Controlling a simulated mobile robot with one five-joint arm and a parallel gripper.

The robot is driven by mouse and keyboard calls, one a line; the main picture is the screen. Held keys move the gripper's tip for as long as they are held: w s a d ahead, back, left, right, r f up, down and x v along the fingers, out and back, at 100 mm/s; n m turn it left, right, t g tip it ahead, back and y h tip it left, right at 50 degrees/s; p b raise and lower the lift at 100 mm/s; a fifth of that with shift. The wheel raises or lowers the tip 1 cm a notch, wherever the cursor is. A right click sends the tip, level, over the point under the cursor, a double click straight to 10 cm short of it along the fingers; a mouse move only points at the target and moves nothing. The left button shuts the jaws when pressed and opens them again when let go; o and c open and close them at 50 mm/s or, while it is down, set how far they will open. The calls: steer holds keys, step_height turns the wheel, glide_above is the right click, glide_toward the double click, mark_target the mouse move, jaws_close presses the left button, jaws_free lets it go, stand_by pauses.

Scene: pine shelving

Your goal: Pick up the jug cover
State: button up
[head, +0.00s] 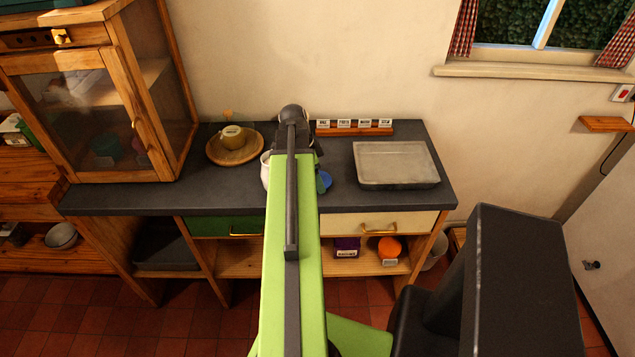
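My green arm reaches from the bottom centre over the dark worktop (225,192). My gripper (308,150) is at its far end, mostly hidden behind the arm; its fingers do not show clearly. A small blue round thing (324,182), perhaps the jug cover, shows just right of the arm on the worktop. A white vessel (265,170), perhaps the jug, shows just left of the arm, mostly hidden. I cannot tell whether my gripper touches either one.
A round wooden board (235,155) with a yellowish pot (232,136) is at left. A grey tray (396,165) lies at right. A wooden rack with labelled cards (355,131) stands at the back. A glass-fronted cabinet (90,110) bounds the left end.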

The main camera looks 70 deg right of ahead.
steer(key=c, duration=0.5)
step_height(320, 180, up, 9)
steer(key=p, duration=0.9)
